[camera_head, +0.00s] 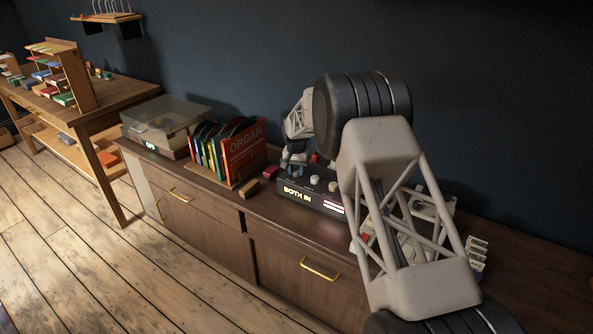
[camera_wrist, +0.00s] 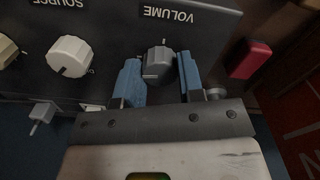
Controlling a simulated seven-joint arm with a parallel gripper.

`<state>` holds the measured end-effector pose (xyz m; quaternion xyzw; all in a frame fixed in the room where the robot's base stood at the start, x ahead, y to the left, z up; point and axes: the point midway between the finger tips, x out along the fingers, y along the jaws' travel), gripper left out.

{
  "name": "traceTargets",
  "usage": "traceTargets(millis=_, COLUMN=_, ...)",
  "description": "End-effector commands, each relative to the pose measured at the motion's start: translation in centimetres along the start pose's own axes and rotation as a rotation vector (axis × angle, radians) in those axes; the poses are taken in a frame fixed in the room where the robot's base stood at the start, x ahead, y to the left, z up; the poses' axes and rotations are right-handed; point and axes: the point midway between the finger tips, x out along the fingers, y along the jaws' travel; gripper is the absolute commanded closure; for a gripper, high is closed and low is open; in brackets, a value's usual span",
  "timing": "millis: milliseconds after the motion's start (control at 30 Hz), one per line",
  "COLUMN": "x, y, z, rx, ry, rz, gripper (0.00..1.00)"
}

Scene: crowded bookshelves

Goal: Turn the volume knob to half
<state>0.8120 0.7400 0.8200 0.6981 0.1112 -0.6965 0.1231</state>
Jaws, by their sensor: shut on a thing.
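The volume knob (camera_wrist: 157,68) is a grey ribbed knob under the word VOLUME on a dark panel in the wrist view. My gripper (camera_wrist: 159,62) has its blue fingers on either side of this knob and is shut on it. A thin pale mark shows at the knob's edge, toward the label. The panel belongs to a black audio unit (camera_head: 325,203) on the sideboard in the head view, with a lit display reading BOTH IN. There my gripper (camera_head: 294,158) is over the unit's left back part, and the volume knob is hidden.
A pale SOURCE knob (camera_wrist: 70,56) sits beside the volume knob. A red block (camera_wrist: 250,60) lies close by the unit. A record rack (camera_head: 238,180), a wooden block (camera_head: 249,190) and a lidded turntable (camera_head: 165,125) stand left on the sideboard. The dark wall is behind.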

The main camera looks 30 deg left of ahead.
Motion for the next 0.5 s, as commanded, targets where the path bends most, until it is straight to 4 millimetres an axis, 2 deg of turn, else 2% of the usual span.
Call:
traceTargets(millis=200, x=-0.1, y=-0.01, z=-0.02, rx=0.117, ry=-0.001, rz=-0.001, gripper=0.88)
traceTargets(millis=500, x=-0.13, y=-0.02, z=-0.04, rx=0.175, ry=-0.002, rz=-0.001, gripper=0.88)
